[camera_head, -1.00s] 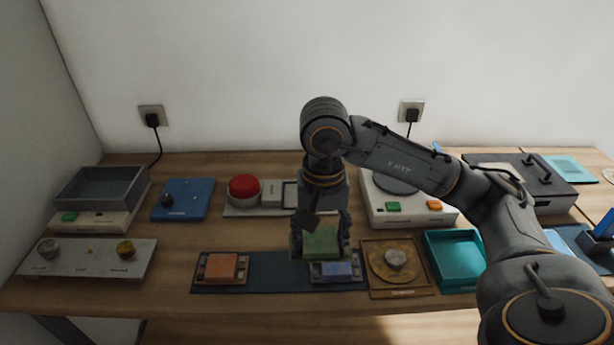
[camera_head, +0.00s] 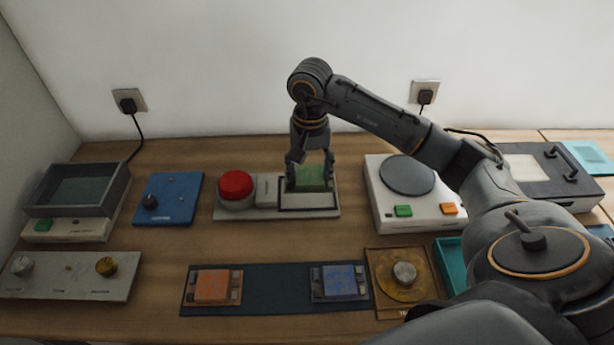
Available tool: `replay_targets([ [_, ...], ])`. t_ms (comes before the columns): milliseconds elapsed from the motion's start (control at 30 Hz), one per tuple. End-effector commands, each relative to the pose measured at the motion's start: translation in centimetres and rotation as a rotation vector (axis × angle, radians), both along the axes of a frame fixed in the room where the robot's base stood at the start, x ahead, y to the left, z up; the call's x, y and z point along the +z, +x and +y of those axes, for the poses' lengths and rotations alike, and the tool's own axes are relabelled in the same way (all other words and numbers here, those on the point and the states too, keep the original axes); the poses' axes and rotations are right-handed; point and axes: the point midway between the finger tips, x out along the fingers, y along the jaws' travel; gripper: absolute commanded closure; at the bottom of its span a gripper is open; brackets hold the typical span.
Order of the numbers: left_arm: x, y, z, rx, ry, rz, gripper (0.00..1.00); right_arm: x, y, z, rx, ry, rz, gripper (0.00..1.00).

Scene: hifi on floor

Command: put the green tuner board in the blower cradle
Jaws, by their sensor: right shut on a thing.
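The green tuner board (camera_head: 311,178) is between the fingers of my right gripper (camera_head: 310,172), which is shut on it. It stands upright at the dark-framed cradle (camera_head: 309,209) on the right part of a pale grey unit. I take this frame to be the blower cradle. The board's lower edge is at or just above the frame; I cannot tell whether it touches. My left gripper is not in view.
A red dome (camera_head: 236,185) stands on the same unit, left of the cradle. A white device (camera_head: 419,217) with a dark disc is to the right. In front, a dark mat (camera_head: 275,292) holds an orange board (camera_head: 212,287) and a blue board (camera_head: 339,282). Bare wood lies between.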

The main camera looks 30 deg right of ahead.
Motion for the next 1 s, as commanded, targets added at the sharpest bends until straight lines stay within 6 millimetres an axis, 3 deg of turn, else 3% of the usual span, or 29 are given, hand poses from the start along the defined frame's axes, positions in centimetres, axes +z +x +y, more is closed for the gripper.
replay_targets([
  [100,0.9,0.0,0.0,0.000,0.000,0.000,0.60,-2.3,1.5,-0.6,0.000,0.002,0.008,0.79],
  [233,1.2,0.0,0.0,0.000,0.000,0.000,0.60,-3.9,2.7,-1.2,0.002,0.002,0.005,0.79],
  [433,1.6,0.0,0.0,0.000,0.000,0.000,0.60,-5.3,3.6,-1.8,0.002,0.000,0.006,0.79],
  [600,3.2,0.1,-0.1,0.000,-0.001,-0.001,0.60,-7.6,3.5,-1.7,0.003,0.003,0.006,0.79],
  [1000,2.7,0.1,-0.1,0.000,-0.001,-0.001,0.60,-8.5,3.6,-1.8,0.004,-0.001,0.002,0.79],
])
